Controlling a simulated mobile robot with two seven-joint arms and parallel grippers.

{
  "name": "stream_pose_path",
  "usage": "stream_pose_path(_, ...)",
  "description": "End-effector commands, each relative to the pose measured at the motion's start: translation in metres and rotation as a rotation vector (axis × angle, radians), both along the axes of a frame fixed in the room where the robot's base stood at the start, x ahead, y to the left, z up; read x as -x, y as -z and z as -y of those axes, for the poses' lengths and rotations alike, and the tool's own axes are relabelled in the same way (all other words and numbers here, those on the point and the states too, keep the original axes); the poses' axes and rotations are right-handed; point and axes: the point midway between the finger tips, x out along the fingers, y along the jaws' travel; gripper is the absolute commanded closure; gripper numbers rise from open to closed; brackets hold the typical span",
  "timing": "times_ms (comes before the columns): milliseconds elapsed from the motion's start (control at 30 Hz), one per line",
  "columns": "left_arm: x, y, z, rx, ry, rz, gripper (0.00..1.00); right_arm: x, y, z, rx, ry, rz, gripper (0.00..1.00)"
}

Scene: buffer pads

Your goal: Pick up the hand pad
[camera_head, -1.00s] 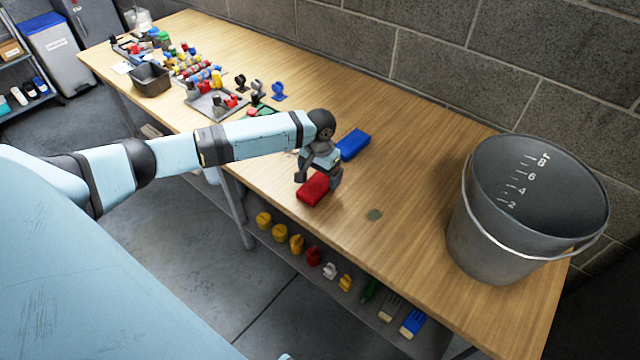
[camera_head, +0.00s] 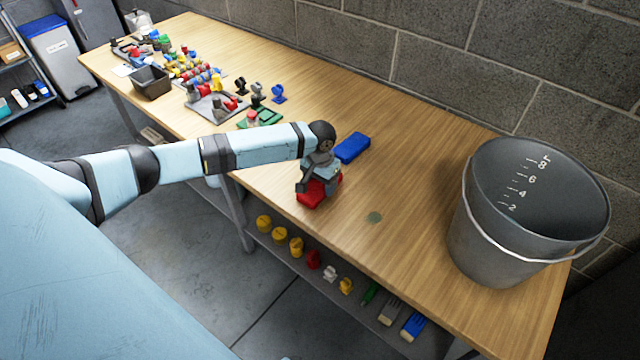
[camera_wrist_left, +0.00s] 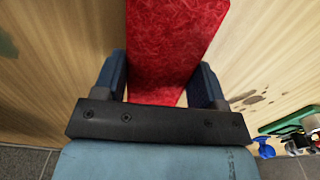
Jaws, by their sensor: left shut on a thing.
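A red pad (camera_head: 309,195) lies on the wooden workbench near its front edge, partly hidden under my left gripper. My left gripper (camera_head: 321,191) reaches down over it from above. In the left wrist view, the gripper (camera_wrist_left: 163,80) has one dark blue finger on each side of the rough red pad (camera_wrist_left: 165,45), shut on it across its width. The pad appears to be at or very near the bench top; I cannot tell if it is raised. A blue pad (camera_head: 352,148) lies behind the gripper. My right gripper is not in view.
A grey bucket (camera_head: 480,235) stands at the right end of the workbench (camera_head: 420,175). Trays and several small coloured parts crowd the far left, with a dark bin (camera_head: 150,82). A lower shelf holds several coloured items. The bench between pad and bucket is clear.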

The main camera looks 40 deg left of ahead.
Motion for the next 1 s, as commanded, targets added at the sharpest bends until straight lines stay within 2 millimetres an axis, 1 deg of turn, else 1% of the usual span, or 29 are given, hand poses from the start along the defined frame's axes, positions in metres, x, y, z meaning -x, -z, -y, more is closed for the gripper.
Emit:
stream_pose_path(167,-0.001,-0.012,0.0,0.001,-0.001,0.002,0.58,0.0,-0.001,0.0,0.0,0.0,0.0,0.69)
stream_pose_path(267,-0.001,-0.026,0.0,0.001,0.0,0.002,0.58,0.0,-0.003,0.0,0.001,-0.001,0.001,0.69)
stream_pose_path(367,-0.001,-0.049,0.0,0.0,0.0,0.005,0.58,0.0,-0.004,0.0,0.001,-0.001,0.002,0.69)
stream_pose_path(600,-0.001,-0.121,0.0,0.0,0.0,0.006,0.58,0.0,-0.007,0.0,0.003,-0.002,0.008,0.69)
stream_pose_path(700,-0.001,-0.147,0.0,0.0,0.0,0.004,0.58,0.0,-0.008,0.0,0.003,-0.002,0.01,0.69)
stream_pose_path(833,-0.001,-0.173,0.0,0.001,0.0,0.004,0.58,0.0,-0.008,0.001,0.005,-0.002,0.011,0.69)
stream_pose_path(900,-0.001,-0.183,0.0,0.001,0.0,0.002,0.58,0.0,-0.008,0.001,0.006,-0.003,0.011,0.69)
stream_pose_path(1000,-0.001,-0.193,0.0,0.0,-0.001,0.001,0.58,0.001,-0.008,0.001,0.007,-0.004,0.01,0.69)
